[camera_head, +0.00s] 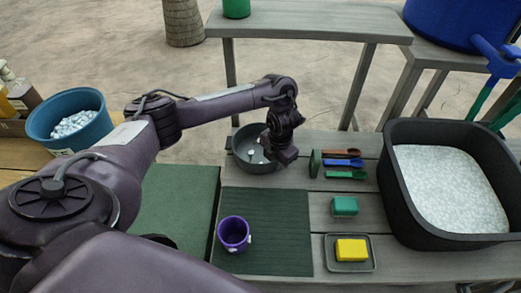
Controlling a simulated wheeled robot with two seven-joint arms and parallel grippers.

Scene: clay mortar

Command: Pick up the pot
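A small purple pot (222,234) stands upright on the dark green mat (285,215), with small whitish lumps on its side. A dark grey round bowl (240,151) stands behind the mat and holds a few pale pieces. My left arm comes in from the left and bends down at the bowl. My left gripper (283,151) is over the bowl's right side, well away from the purple pot, and covers part of the bowl. Its fingers are too small and dark to tell whether they are open. My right gripper is not in view.
A black tub (391,185) of white granules stands at right. A yellow block (351,250) lies on a grey tray, near a green block (345,205) and coloured spoons (343,164). A blue bowl (40,120) of pale pieces stands at left. A raised shelf (310,22) crosses the back.

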